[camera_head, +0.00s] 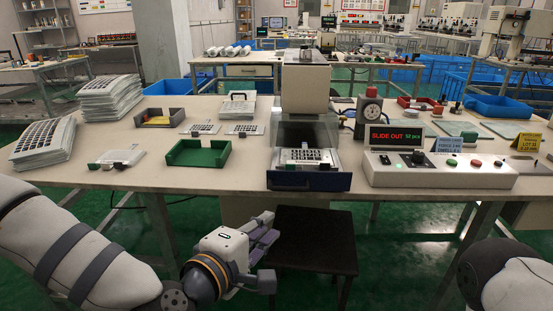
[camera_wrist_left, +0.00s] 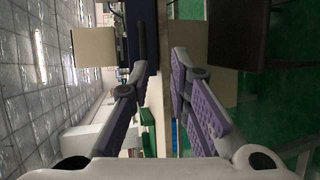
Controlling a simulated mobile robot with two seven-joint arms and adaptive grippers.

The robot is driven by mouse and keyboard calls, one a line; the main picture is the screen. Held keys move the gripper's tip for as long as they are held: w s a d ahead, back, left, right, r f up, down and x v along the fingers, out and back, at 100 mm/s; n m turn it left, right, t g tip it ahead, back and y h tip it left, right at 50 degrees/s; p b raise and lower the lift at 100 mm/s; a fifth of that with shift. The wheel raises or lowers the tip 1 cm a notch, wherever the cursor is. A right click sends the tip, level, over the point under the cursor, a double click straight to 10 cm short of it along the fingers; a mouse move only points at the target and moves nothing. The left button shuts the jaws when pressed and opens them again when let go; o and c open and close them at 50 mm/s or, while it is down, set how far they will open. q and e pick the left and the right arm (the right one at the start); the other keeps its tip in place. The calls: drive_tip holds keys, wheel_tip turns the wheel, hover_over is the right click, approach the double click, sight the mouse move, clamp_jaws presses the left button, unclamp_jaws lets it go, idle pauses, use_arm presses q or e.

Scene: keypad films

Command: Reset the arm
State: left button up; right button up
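My left arm (camera_head: 70,250) comes in from the left, below the front edge of the table. My left gripper (camera_head: 268,228) hangs in front of the table, apart from everything on it, beside a dark stool. In the left wrist view its two purple-padded fingers (camera_wrist_left: 158,75) are spread with an empty gap between them. Part of my right arm (camera_head: 508,275) shows at the lower right corner; its gripper is out of the picture.
The table (camera_head: 240,180) holds a press machine (camera_head: 306,88), a keypad in its drawer (camera_head: 308,178), a control box (camera_head: 440,170) reading "SLIDE OUT", a green tray (camera_head: 198,153) and film stacks (camera_head: 110,97). The dark stool (camera_head: 310,240) stands below.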

use_arm(q)
drive_tip(key=s+a+f+m+g+y+p, duration=0.3)
drive_tip(key=s+f+m+g, duration=0.6)
drive_tip(key=s+f, duration=1.25)
drive_tip(key=s+a+m+g+y, duration=0.1)
drive_tip(key=s+a+m+g, duration=0.1)
drive_tip(key=s+a, duration=0.5)
drive_tip(key=s+a+f+m+g+y, duration=0.1)
drive_tip(key=s+a+g, duration=0.4)
drive_tip(key=s, duration=0.9)
drive_tip(key=a+m+y, duration=0.1)
drive_tip(key=a, duration=0.1)
drive_tip(key=shift+a+f, duration=0.2)
drive_tip(key=shift+a, duration=0.15)
use_arm(e)
drive_tip(key=shift+t, duration=0.8)
drive_tip(key=w+r, duration=0.4)
drive_tip(key=shift+r, duration=0.1)
drive_tip(key=shift+w, duration=0.1)
